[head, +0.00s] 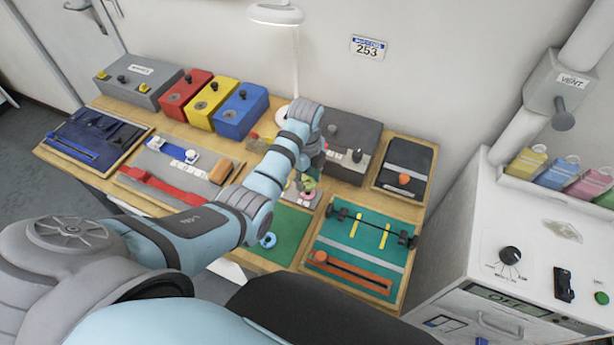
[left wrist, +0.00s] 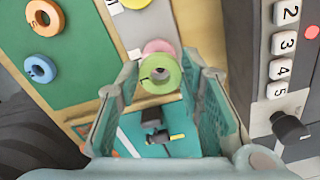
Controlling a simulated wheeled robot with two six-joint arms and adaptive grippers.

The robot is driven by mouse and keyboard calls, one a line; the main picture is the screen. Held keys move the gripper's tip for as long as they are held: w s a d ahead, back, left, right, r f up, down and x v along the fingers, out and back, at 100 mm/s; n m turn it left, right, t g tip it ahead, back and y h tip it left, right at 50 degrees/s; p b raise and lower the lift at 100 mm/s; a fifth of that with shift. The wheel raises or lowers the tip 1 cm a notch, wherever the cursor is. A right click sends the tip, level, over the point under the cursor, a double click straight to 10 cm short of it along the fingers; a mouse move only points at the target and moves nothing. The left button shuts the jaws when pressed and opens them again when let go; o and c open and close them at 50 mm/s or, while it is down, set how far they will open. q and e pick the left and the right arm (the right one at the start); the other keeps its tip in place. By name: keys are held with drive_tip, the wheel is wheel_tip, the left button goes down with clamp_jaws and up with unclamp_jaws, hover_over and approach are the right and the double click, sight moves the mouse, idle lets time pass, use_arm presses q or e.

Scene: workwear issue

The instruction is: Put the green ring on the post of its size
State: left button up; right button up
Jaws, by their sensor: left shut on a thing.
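The green ring (left wrist: 173,84) is between the fingers of my left gripper (left wrist: 162,88) in the left wrist view, and the gripper is shut on it. In the head view the green ring (head: 308,184) shows just below the gripper, over the grey strip. A pink ring (left wrist: 158,46) lies just beyond it. A dark mark shows in the green ring's hole; I cannot tell whether it is a post. A blue ring (left wrist: 50,75) and an orange ring (left wrist: 35,27) are on the green board (left wrist: 80,60). My right gripper is not in view.
A teal mat (head: 330,235) with a black bar and yellow strips lies to the right of the green board. A dark grey box (head: 350,135) with numbered white buttons stands close beside the gripper. Red, yellow and blue boxes (head: 238,110) stand at the back left.

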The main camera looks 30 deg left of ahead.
use_arm(q)
drive_tip(key=shift+f, duration=0.65)
idle(0.3)
drive_tip(key=o, duration=0.8)
drive_tip(key=shift+c, duration=0.2)
drive_tip(key=shift+o, duration=0.5)
drive_tip(key=o, duration=0.3)
drive_tip(key=shift+r, duration=0.1)
